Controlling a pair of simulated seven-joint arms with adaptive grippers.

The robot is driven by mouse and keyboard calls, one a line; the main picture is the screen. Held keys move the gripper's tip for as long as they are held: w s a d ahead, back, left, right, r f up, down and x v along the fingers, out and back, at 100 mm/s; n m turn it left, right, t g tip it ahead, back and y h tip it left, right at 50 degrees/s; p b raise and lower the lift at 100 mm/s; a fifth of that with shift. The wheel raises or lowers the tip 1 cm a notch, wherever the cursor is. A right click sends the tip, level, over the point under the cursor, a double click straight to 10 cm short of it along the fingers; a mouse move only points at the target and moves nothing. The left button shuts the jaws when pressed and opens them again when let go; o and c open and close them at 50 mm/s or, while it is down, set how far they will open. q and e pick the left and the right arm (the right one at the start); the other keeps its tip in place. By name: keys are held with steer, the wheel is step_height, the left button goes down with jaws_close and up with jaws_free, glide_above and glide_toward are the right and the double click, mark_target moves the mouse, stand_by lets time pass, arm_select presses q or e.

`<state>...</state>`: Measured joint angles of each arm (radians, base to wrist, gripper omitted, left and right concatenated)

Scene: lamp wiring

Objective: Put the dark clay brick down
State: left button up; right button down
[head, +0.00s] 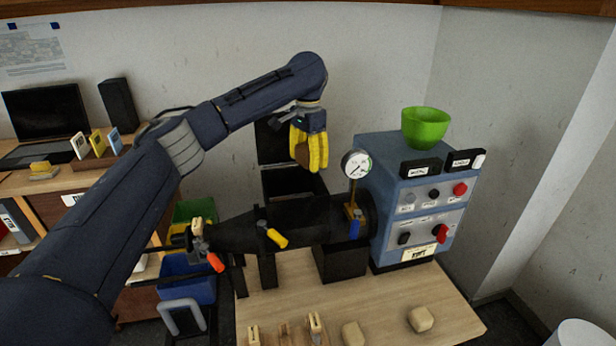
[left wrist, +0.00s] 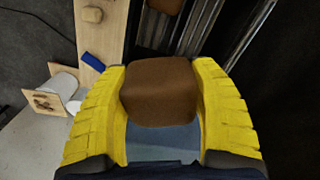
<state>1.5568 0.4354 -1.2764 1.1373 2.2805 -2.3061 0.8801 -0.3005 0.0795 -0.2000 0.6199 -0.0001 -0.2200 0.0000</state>
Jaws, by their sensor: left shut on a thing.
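The dark clay brick (left wrist: 158,95) is brown and blocky. It sits between the two yellow fingers of my left gripper (left wrist: 160,85) in the left wrist view, with both fingers against its sides. In the head view my left gripper (head: 314,150) points down, up in the air in front of the wall, left of the blue control box. Only a brown edge of the brick (head: 301,154) shows there beside the fingers. A second brown block (left wrist: 166,5) shows at the top edge of the left wrist view, partly cut off. My right gripper is not in view.
A black machine barrel (head: 295,222) with an open black box (head: 292,183) runs to the blue control box (head: 415,205), which carries a green bowl (head: 426,127). A gauge (head: 356,164) rises beside it. Pale blocks (head: 421,319) lie on the wooden table (head: 380,292).

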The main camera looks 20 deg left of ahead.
arm_select(q)
steer(key=shift+f, duration=2.75)
steer(key=shift+f, duration=0.65)
steer(key=o, duration=1.6)
step_height(320, 180, up, 13)
steer(key=shift+r, duration=0.1)
